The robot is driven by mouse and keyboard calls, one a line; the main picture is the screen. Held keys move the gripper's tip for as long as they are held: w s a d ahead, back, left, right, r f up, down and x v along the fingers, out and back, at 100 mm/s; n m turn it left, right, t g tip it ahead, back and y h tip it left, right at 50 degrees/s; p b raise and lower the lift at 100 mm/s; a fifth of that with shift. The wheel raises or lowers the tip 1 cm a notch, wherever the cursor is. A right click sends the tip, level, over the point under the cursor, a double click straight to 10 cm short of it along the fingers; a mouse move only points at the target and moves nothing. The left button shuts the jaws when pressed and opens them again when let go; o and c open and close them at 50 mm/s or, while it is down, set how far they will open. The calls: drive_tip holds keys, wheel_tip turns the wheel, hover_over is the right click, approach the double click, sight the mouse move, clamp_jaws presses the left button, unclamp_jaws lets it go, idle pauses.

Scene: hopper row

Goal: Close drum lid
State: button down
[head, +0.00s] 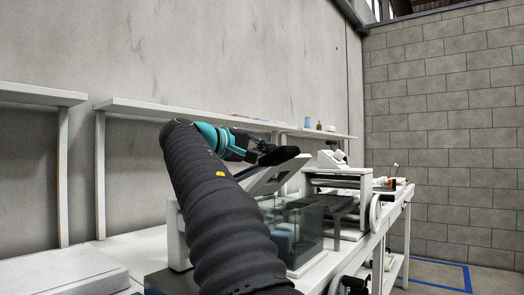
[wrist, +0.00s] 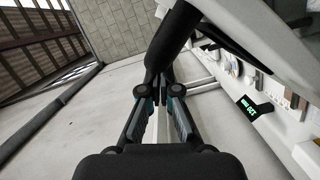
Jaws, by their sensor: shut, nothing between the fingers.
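A pale tilted panel with a dark window (head: 273,177) stands raised behind a clear-walled box (head: 300,235) with something blue inside. I cannot tell for sure whether this panel is the drum lid. My gripper (head: 283,155) is at the panel's upper edge in the head view; contact is unclear. In the wrist view my gripper (wrist: 161,85) is shut with nothing between its fingers. A thick black bar (wrist: 178,35) lies just past the fingertips, beside a pale slanted surface (wrist: 240,35). My arm hides part of the bench and the box's left side.
A white bench (head: 345,262) runs away to the right, carrying a pale machine with rollers (head: 338,180) and a handwheel (head: 375,213). A wall shelf (head: 180,112) runs behind the arm. A small green display (wrist: 253,108) shows in the wrist view. Floor at right is clear.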

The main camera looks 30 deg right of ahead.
sight(288, 165)
drive_tip(key=s+f+m+b, duration=0.1)
drive_tip(key=s+d+f+m+b, duration=0.1)
drive_tip(key=s+b, duration=0.1)
drive_tip(key=s+f+m+y+b, duration=0.1)
drive_tip(key=m, duration=0.1)
drive_tip(key=shift+s+d, duration=0.2)
drive_tip(key=shift+d, duration=0.05)
drive_tip(key=shift+s+d+f+m+t+y+b, duration=0.15)
drive_tip(key=shift+s+f+m+t+b, duration=0.1)
drive_tip(key=shift+s+f+m+b, duration=0.35)
drive_tip(key=shift+s+d+f+m+t+y+b, duration=0.15)
drive_tip(key=shift+s+m+t+b, duration=0.2)
drive_tip(key=shift+b, duration=0.4)
drive_tip(key=shift+w, duration=0.1)
drive_tip(key=shift+r, duration=0.15)
